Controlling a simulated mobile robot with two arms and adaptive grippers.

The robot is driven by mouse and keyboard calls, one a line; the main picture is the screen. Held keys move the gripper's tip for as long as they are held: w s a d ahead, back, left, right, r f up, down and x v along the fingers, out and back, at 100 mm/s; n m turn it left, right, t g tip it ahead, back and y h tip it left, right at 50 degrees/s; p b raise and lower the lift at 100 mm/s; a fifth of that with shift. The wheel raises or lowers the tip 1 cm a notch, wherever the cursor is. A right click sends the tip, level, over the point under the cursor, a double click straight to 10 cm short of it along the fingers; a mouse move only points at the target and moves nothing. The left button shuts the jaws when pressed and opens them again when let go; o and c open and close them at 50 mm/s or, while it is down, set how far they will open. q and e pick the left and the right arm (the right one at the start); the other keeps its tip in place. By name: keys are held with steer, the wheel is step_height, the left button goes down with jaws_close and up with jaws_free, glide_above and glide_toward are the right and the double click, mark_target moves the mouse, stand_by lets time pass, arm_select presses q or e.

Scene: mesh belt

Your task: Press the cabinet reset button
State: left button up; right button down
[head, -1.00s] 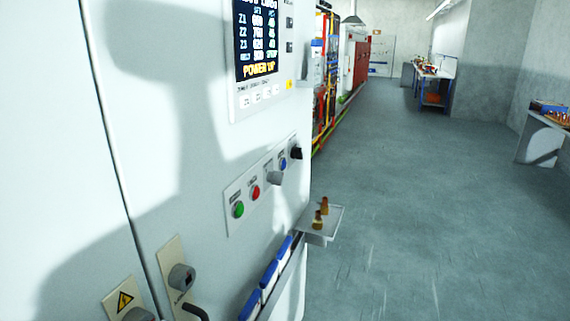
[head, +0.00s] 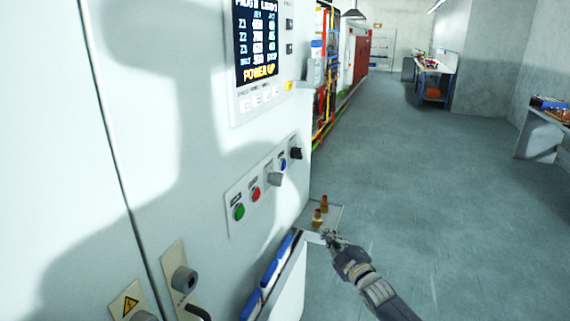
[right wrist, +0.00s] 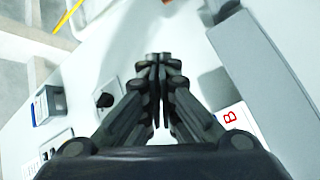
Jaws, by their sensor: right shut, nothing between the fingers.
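The white cabinet (head: 165,110) fills the left of the head view. Its sloping button panel (head: 234,225) carries a green button (head: 239,211), a red button (head: 255,194), a grey knob (head: 274,179), a blue button (head: 283,164) and a black knob (head: 296,153). The labels are too small to read, so I cannot tell which button is the reset. My right gripper (head: 329,238) is shut and empty, below and right of the panel, in front of the small shelf. Its closed fingers also show in the right wrist view (right wrist: 158,60). My left gripper is not in view.
A display (head: 257,42) sits above the panel. The small shelf (head: 335,217) holds two brass-coloured pieces (head: 318,217). Blue-and-white items (head: 270,272) line a ledge below. The floor to the right is clear, with benches (head: 437,72) farther back.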

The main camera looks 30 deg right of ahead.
mark_target(283, 164)
step_height(283, 164, up, 20)
steer(key=n+t+y, duration=0.2)
steer(key=n+t, duration=0.1)
steer(key=t, duration=0.1)
steer(key=shift+w+n, duration=0.15)
steer(key=shift+n, duration=0.15)
steer(key=shift+w+a+f, duration=0.1)
steer(key=shift+a, duration=0.1)
steer(key=w+a+b, duration=0.1)
steer(key=w+a, duration=0.4)
steer(key=w, duration=0.1)
steer(key=shift+w+a, duration=0.3)
stand_by(0.6)
steer(key=shift+w+a, duration=0.3)
